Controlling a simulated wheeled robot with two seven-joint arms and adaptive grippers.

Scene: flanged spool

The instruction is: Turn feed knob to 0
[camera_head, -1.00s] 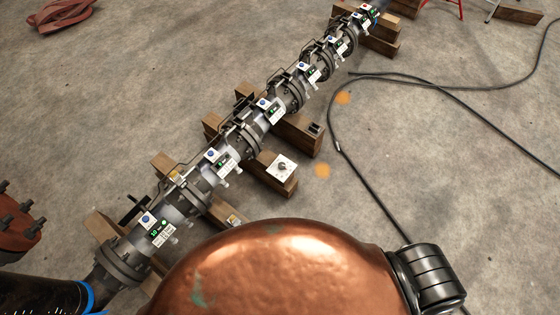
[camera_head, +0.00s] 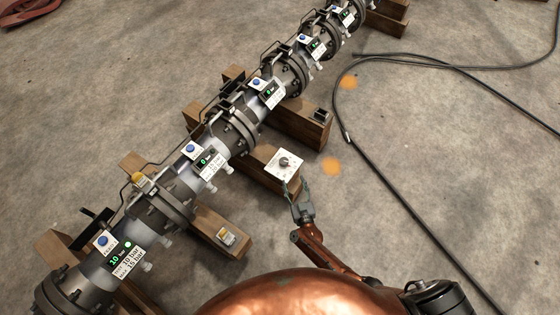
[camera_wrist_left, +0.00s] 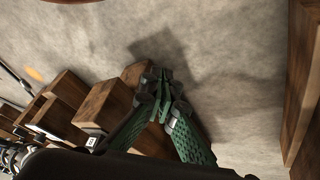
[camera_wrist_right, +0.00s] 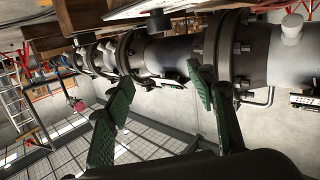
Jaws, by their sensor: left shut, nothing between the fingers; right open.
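The feed knob (camera_head: 284,161) is a small dark knob on a white square plate (camera_head: 291,174) on top of a wooden beam. My right gripper (camera_head: 294,186) is just in front of the plate, open and apparently empty. In the right wrist view, a dark round knob (camera_wrist_right: 158,22) sticks out from a white plate at the top, beyond the spread green fingers of my right gripper (camera_wrist_right: 160,78). The knob's pointer and scale are too small to read. My left gripper (camera_wrist_left: 160,82) is shut and empty in the left wrist view, near wooden blocks; the head view does not show it.
A flanged pipe (camera_head: 230,132) with gauges and blue buttons runs diagonally on wooden beams (camera_head: 300,122). A black cable (camera_head: 385,180) lies on the floor at the right. The floor between beam and cable is open.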

